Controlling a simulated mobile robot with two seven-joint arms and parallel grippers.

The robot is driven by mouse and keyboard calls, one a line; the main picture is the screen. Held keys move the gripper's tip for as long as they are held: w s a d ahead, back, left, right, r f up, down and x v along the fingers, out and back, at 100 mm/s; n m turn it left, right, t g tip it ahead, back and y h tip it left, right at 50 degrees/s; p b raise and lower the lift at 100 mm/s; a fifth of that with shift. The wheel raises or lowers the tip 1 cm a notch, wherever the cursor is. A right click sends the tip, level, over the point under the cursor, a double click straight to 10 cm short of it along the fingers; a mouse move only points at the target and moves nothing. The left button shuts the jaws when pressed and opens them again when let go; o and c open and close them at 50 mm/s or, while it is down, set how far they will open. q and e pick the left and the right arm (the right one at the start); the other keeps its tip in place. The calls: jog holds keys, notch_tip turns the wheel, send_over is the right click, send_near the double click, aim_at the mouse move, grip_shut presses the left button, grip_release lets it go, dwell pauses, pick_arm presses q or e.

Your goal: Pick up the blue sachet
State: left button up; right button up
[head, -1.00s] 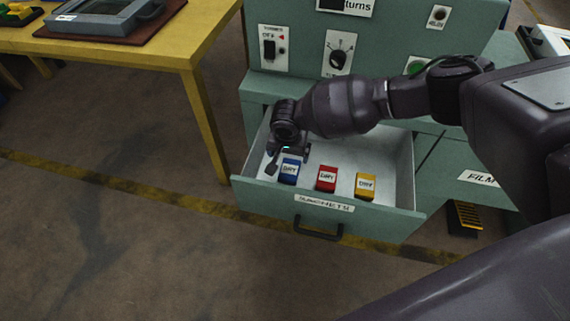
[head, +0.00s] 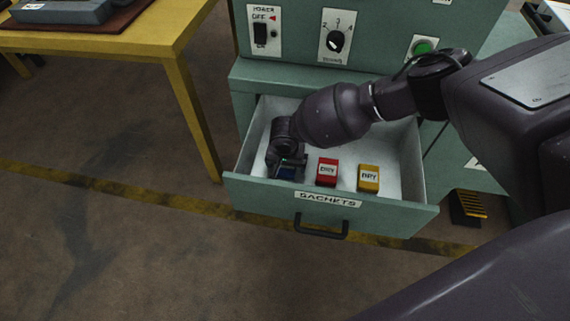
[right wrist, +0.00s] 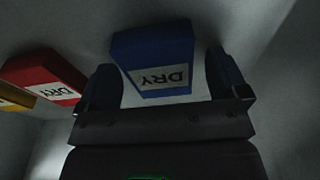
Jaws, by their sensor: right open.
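The blue sachet (head: 285,173) lies at the left in the open drawer (head: 265,190) labelled "SACHETS". In the head view my right gripper (head: 287,167) is low in the drawer and covers most of it. In the right wrist view the blue sachet (right wrist: 155,62), labelled "DRY", lies between the two fingers of my right gripper (right wrist: 163,80). The fingers are open, with a gap to the sachet on each side. My left gripper is not in view.
A red sachet (head: 327,172) and a yellow sachet (head: 368,178) lie to the right in the same drawer. The drawer's walls stand around them. A green cabinet panel (head: 380,30) with switches rises behind, and a yellow table (head: 150,45) is at the left.

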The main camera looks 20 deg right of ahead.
jog(key=shift+r, duration=0.1)
jog(key=c, duration=1)
